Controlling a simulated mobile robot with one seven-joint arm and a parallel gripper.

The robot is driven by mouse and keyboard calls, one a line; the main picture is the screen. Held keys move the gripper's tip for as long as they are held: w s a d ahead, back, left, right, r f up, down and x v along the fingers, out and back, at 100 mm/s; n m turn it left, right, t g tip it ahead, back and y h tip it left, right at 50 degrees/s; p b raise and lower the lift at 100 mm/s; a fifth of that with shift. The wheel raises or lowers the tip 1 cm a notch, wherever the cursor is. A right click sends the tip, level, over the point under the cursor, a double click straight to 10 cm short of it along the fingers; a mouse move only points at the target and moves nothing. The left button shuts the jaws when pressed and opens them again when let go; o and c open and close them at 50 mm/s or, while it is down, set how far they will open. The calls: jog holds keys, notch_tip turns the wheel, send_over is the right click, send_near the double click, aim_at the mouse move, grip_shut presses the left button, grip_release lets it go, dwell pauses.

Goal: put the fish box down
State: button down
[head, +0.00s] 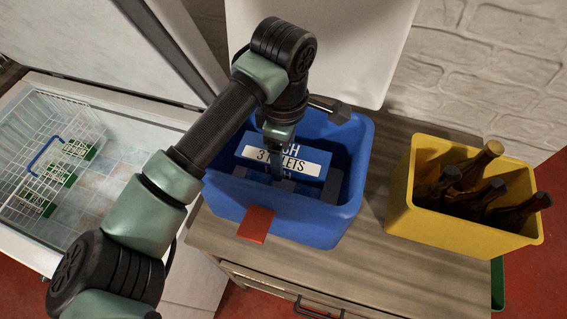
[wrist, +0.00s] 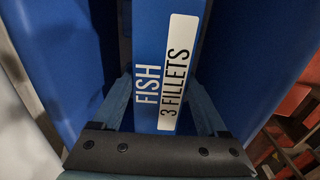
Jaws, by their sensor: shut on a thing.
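The fish box (head: 311,162) is blue with a white label reading "3 FILLETS". In the head view it is inside the blue bin (head: 300,229), below the rim. My gripper (head: 277,150) reaches down into the bin from above and is shut on the box. In the wrist view the fish box (wrist: 150,50) runs lengthwise between my gripper's two fingers (wrist: 165,95), with blue bin walls (wrist: 258,60) on both sides. My arm hides part of the box and the bin's back. I cannot tell whether the box touches the bin's floor.
A yellow bin (head: 455,232) with several brown bottles (head: 490,197) stands to the right on the wooden cabinet (head: 385,262). At left, an open chest has a wire basket (head: 38,150) with green-and-white boxes (head: 76,148).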

notch_tip(320, 180, down, 6)
jog(key=shift+r+p, duration=0.1)
jog(key=shift+p, duration=0.25)
jog(key=shift+f+b, duration=0.55)
jog(key=shift+f, duration=0.05)
grip_release()
jog(key=shift+r, duration=0.2)
jog(key=shift+r+p, duration=0.55)
jog(key=shift+r, duration=0.15)
notch_tip(320, 180, up, 11)
jog(key=shift+r+b, duration=0.15)
jog(key=shift+b, duration=0.9)
